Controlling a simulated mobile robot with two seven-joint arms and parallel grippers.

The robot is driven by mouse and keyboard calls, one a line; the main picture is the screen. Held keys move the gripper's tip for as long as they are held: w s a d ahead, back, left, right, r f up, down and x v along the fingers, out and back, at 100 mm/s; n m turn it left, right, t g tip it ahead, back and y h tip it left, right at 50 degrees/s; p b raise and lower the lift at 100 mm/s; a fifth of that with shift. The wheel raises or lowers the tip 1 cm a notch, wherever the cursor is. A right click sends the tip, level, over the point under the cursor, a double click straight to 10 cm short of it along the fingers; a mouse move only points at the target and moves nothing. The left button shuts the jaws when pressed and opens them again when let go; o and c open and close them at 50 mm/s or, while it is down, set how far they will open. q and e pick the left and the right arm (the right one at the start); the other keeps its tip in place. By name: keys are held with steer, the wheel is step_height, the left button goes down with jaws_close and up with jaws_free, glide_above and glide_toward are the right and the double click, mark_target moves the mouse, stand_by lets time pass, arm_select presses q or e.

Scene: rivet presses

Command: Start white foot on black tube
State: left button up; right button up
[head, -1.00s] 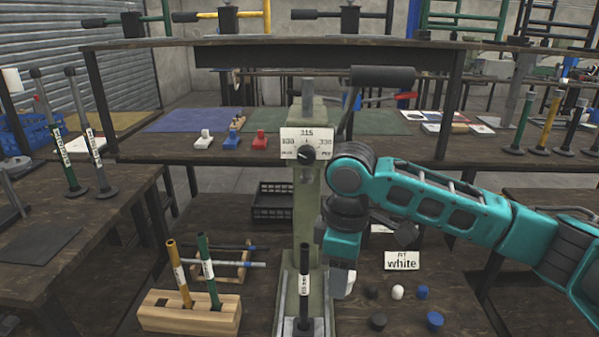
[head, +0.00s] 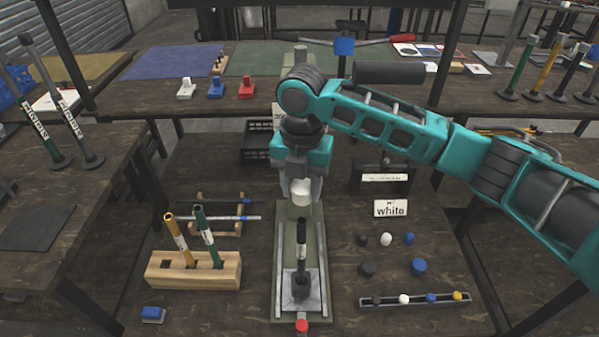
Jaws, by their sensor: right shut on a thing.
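The black tube (head: 301,238) with a pale label stands upright in the holder at the base of the press (head: 286,290). My right gripper (head: 302,180) is shut on a white foot (head: 302,194), which hangs below its jaws. In the picture the foot is just above the tube's top end, with a small gap showing; whether it is exactly in line in depth I cannot tell. The gripper and arm hide much of the press's upper part. A sign reading "white" (head: 391,208) stands to the right. My left gripper is not in view.
A wooden block (head: 194,271) holding a yellow and a green tube stands left of the press. Several loose feet and caps (head: 386,240) lie to the right, above a narrow rail (head: 416,300) with coloured knobs. A blue piece (head: 152,314) lies at front left.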

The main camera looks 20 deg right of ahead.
stand_by(0.4)
steer(key=shift+f, duration=2.85)
steer(key=shift+f+b, duration=0.4)
steer(key=shift+f, duration=0.85)
steer(key=o, duration=1.1)
step_height(320, 180, up, 8)
steer(key=shift+f, duration=0.2)
